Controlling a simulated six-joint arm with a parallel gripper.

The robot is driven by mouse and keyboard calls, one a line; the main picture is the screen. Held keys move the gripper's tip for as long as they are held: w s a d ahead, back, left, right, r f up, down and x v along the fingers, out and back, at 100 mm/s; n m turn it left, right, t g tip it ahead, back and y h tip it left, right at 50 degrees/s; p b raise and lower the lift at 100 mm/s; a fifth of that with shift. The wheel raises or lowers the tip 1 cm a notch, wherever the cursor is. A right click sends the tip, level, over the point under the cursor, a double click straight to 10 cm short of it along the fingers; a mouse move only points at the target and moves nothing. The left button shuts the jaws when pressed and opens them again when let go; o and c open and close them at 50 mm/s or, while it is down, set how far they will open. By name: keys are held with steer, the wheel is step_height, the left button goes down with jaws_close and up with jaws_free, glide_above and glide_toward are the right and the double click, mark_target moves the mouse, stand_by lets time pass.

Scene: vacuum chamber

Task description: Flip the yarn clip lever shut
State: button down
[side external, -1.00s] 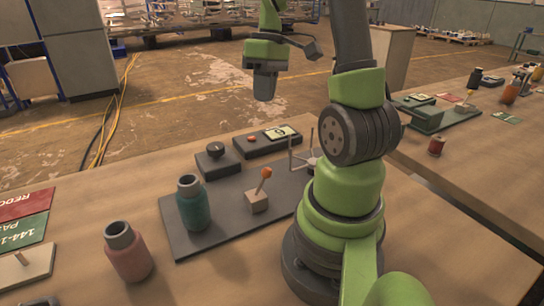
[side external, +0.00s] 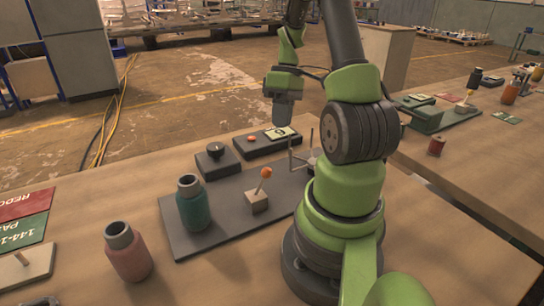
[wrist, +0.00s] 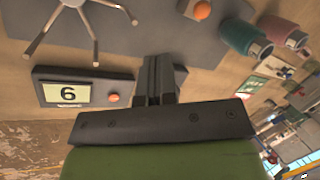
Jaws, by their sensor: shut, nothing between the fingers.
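The yarn clip lever (side external: 264,180) is a stick with an orange ball top, leaning up and to the right from a small beige block (side external: 256,201). The block sits on a dark grey plate (side external: 235,222). In the wrist view the orange ball (wrist: 202,10) shows at the top edge. My gripper (side external: 277,122) is above and behind the display box in the side view, well clear of the lever. In the wrist view its fingers (wrist: 158,62) are together with nothing between them.
A teal bottle (side external: 193,208) stands left of the lever, and a pink bottle (side external: 127,255) farther left. A knob box (side external: 217,162) and a display box (side external: 262,144) reading 6 sit behind. A pronged metal stand (side external: 302,162) is to the right. Bare table lies in front.

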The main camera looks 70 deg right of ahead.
mark_target(262, 183)
steer(key=a+f, duration=0.6)
steer(key=shift+w+a+f, duration=0.2)
steer(key=shift+f, duration=0.1)
steer(key=shift+w+a+r+g, duration=0.15)
steer(key=shift+w+g, duration=0.05)
steer(key=shift+g, duration=0.1)
